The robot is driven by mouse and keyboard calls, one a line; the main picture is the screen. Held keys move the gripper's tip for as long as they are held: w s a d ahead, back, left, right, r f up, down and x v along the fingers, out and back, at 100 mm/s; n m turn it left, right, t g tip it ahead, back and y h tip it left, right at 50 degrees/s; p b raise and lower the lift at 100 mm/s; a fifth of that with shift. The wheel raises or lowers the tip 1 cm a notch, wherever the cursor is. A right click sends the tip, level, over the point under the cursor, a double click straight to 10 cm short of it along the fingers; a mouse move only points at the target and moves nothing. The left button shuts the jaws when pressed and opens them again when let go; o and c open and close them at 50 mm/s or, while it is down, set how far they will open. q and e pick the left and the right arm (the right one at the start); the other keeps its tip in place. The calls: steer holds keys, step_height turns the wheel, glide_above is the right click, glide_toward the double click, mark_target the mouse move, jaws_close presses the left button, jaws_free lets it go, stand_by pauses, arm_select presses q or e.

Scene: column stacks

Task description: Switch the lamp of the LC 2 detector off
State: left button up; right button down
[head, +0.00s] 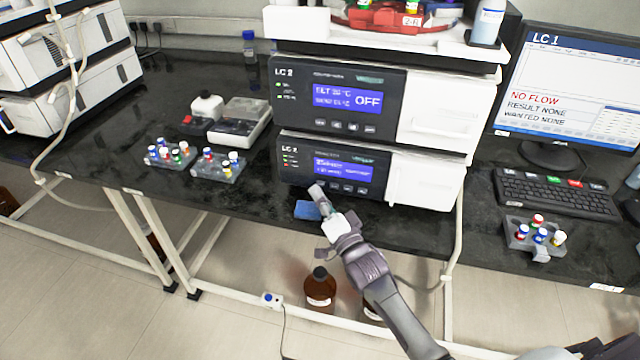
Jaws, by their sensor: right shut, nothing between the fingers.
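The LC 2 stack has two modules with dark front panels. The lower module (335,165), labelled LC 2, has a lit blue display (343,170), small indicator lights at its left and a row of buttons below. Its small text is too blurred to read, so I cannot tell the lamp state. The upper LC 2 module (340,95) shows a temperature display reading OFF. My right gripper (317,191) is shut and empty, just in front of the lower module's panel, by the left end of its button row. I cannot tell whether it touches. My left gripper is not in view.
A blue pad (307,210) lies at the bench edge beside the gripper. Vial racks (218,168) and a small balance-like device (240,122) stand left. A monitor (570,85) labelled LC 1, a keyboard (555,195) and another vial rack (520,232) are right. Brown bottles (320,290) stand below.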

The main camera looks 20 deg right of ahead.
steer(key=shift+w+d, duration=0.15)
steer(key=shift+w+d, duration=0.25)
steer(key=shift+w, duration=0.15)
stand_by(0.8)
stand_by(0.3)
steer(key=shift+s+a+f, duration=0.1)
steer(key=shift+s+a, duration=0.2)
steer(key=shift+s, duration=0.25)
steer(key=shift+s+a+p, duration=0.15)
steer(key=shift+p, duration=0.15)
steer(key=shift+s+a+p, duration=0.55)
steer(key=shift+s+a, duration=0.05)
steer(key=shift+s, duration=0.25)
steer(key=shift+s+a+p, duration=0.5)
steer(key=shift+s+a, duration=0.05)
steer(key=shift+s, duration=0.25)
steer(key=shift+s+a, duration=0.25)
steer(key=shift+s, duration=0.2)
